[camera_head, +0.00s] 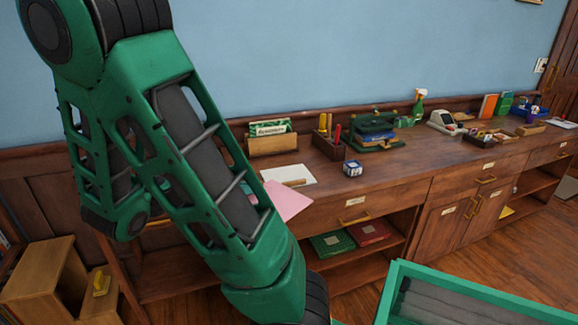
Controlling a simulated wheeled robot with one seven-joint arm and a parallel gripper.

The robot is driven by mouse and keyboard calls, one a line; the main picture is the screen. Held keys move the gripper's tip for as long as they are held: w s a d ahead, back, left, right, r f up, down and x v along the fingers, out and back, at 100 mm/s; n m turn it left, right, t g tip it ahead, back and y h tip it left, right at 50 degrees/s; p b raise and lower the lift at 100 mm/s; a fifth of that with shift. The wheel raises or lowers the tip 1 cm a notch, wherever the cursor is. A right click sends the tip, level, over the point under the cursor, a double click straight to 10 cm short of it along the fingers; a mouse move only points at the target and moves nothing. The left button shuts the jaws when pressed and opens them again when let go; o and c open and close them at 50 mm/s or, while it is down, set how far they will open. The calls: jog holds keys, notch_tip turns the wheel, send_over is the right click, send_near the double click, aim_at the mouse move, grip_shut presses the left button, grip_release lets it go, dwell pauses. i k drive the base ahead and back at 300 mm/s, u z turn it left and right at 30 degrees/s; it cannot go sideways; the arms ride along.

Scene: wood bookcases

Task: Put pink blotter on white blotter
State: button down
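A white sheet, the white blotter (288,171), lies flat on the wooden counter near its front edge. A small brown strip (294,183) shows at its front side. A pink sheet, the pink blotter (289,202), shows just in front and below it, across the counter's front edge; its left part is behind my green arm. I cannot tell whether it rests on the counter or is held. My gripper does not show; my arm link hides the area left of the pink blotter.
A blue-and-white cube (352,168), a card box (271,139), a pen holder (328,143) and a green organiser (374,140) stand on the counter (400,166). Red (368,231) and green (333,243) binders lie on the shelf below. A wooden step unit (42,275) stands at lower left.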

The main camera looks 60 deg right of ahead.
aim_at(287, 175)
jog(key=z, duration=0.4)
jog(key=i, duration=1)
jog(key=z, duration=0.5)
